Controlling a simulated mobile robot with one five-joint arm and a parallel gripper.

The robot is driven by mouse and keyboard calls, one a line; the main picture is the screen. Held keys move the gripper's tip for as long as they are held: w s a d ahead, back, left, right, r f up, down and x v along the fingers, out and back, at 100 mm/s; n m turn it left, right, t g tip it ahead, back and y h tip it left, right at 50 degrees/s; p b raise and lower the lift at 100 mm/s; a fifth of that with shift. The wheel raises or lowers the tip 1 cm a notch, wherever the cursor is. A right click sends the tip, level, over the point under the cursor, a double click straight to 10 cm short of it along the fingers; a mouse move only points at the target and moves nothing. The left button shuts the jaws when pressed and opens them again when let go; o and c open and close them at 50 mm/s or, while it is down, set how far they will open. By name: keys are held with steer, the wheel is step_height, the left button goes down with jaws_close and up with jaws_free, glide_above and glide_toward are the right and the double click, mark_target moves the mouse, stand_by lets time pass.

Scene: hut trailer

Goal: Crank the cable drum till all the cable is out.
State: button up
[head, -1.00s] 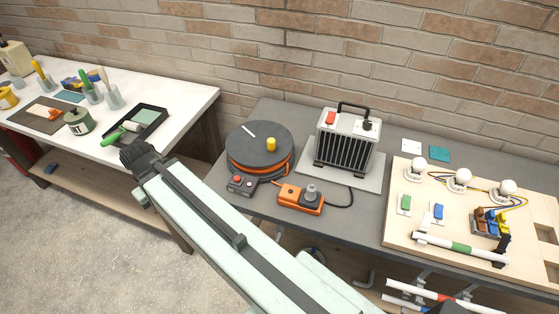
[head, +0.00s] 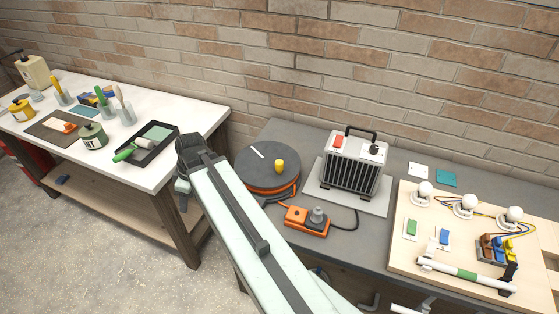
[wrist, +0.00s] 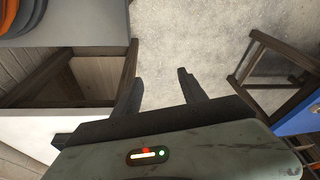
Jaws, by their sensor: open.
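The cable drum (head: 258,178) stands on the grey bench, with a dark grey round top, a white mark and an upright yellow crank knob (head: 280,166) near its right side. Orange cable (head: 272,191) is wound under the top. My gripper (wrist: 160,76) is open and empty, its two dark fingers apart over bare floor in the wrist view. In the head view my arm's end is left of the drum, apart from it, and the fingers are hard to make out. Part of the drum's orange cable (wrist: 22,15) shows at the wrist view's top left corner.
An orange socket box (head: 306,221) with a plug lies in front of the drum. A heater (head: 354,165) stands to its right, and a wooden board (head: 460,270) with lamps is further right. A white table (head: 80,160) with painting things is at left.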

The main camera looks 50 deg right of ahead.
steer(key=s+d+r+m+t+p, duration=0.1)
steer(key=s+d+r+p, duration=0.15)
steer(key=d, duration=0.75)
steer(key=s+d+r+m+t+p, duration=0.1)
steer(key=s+d+r, duration=0.15)
steer(key=d, duration=0.65)
step_height(320, 180, up, 3)
steer(key=m+h+p, duration=0.1)
steer(key=m+p, duration=0.2)
steer(key=m, duration=0.1)
glide_above(280, 162)
steer(key=s, duration=0.3)
steer(key=b+x, duration=0.8)
steer(key=shift+w+d+f, duration=0.1)
steer(key=shift+w+d, duration=0.2)
jaws_close()
